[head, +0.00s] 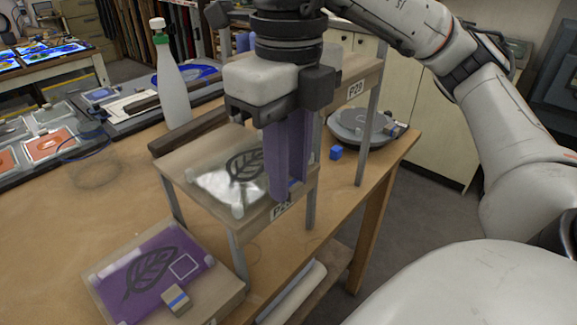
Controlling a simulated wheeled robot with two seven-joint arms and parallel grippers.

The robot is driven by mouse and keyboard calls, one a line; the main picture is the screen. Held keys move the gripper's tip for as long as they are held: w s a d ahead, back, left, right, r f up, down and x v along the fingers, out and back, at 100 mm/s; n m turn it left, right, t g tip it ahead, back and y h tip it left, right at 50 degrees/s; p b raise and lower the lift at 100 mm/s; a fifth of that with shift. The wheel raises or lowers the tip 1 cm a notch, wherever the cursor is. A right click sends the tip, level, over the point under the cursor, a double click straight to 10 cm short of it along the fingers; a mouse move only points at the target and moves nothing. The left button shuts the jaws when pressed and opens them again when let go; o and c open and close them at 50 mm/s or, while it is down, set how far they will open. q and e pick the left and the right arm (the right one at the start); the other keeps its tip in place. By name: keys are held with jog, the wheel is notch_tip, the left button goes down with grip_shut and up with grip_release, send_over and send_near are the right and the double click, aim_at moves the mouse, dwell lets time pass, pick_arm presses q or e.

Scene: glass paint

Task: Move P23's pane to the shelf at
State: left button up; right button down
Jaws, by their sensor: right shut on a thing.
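A clear pane with a dark leaf drawing (240,168) lies on a low wooden stand (183,170). The stand's front label (281,209) starts with "P2"; its last digit is hard to read. My right gripper (288,187) points down at the stand's right end. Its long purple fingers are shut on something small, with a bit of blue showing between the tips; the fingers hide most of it. A purple pane with a leaf and a square outline (150,270) lies on a low block at the bottom left, with a blue-striped block (176,299) on it. My left gripper is not in view.
A higher wooden shelf labelled P29 (356,89) stands behind my right gripper. A grey round device (358,124) and a blue cube (336,153) sit near it. A white bottle (170,85) stands behind the stand. Framed trays (45,147) lie at the left.

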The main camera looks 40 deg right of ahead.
jog(key=shift+f, duration=0.15)
dwell(0.5)
jog(key=c, duration=1.5)
grip_release()
jog(key=shift+r+p, duration=0.3)
jog(key=shift+r, duration=4.85)
